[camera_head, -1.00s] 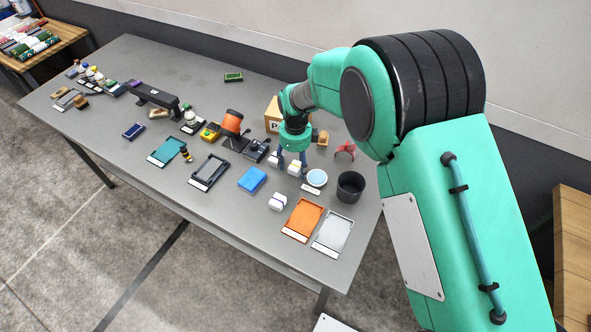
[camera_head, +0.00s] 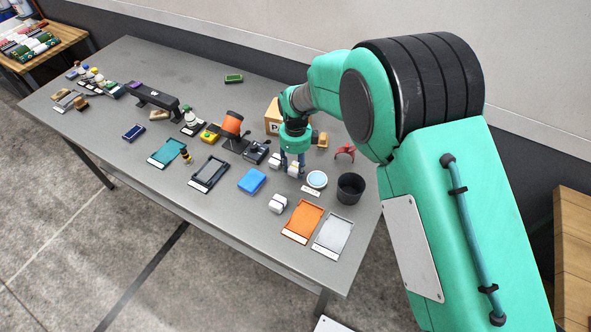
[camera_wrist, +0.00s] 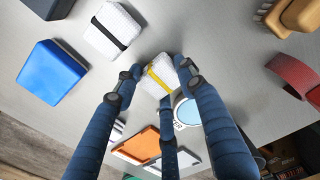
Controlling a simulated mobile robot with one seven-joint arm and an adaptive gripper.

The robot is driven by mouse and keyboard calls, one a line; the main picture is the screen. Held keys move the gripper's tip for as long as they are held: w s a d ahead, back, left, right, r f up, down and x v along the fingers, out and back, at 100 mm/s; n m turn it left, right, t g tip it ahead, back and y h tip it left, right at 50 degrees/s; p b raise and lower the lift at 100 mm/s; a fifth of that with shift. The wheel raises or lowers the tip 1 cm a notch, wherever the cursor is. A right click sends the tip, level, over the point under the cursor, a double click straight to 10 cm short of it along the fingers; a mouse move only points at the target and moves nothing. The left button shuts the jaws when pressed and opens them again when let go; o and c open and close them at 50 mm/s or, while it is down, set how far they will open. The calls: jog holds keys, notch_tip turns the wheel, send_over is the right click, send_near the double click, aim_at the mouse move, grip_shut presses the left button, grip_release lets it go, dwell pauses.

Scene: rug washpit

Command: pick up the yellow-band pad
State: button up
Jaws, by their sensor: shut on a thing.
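The yellow-band pad (camera_wrist: 159,72) is a white textured block with a yellow band, between my blue fingers in the wrist view. My gripper (camera_head: 292,168) is shut on it, with fingers at both sides and one in front. In the head view the pad (camera_head: 294,172) is partly hidden by the fingers, at or very near the grey table top. A similar white pad with a black band (camera_wrist: 113,30) lies apart from it at upper left in the wrist view.
A blue block (camera_head: 252,180), another white pad (camera_head: 277,203), a round light-blue dish (camera_head: 317,179) and a black cup (camera_head: 351,187) stand close by. Orange (camera_head: 303,220) and grey (camera_head: 334,232) trays lie nearer the front edge. A cardboard box (camera_head: 273,116) is behind.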

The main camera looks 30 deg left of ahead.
aim_at(296, 169)
jog(key=shift+r, duration=0.15)
jog(key=shift+r, duration=0.55)
jog(key=shift+s+d+r+p, duration=0.15)
jog(key=shift+r+p, duration=0.2)
jog(key=shift+r, duration=0.25)
jog(key=shift+s+d+r+p, duration=0.1)
jog(key=shift+r+p, duration=0.2)
jog(key=shift+r, duration=0.3)
jog(key=s+d, duration=0.3)
jog(key=s+d+p, duration=0.1)
jog(key=s+d, duration=0.3)
jog(key=s+d+r+p, duration=0.1)
jog(key=s+d, duration=0.2)
jog(key=s, duration=0.1)
jog(key=shift+s+d+r, duration=0.1)
jog(key=shift+d, duration=0.15)
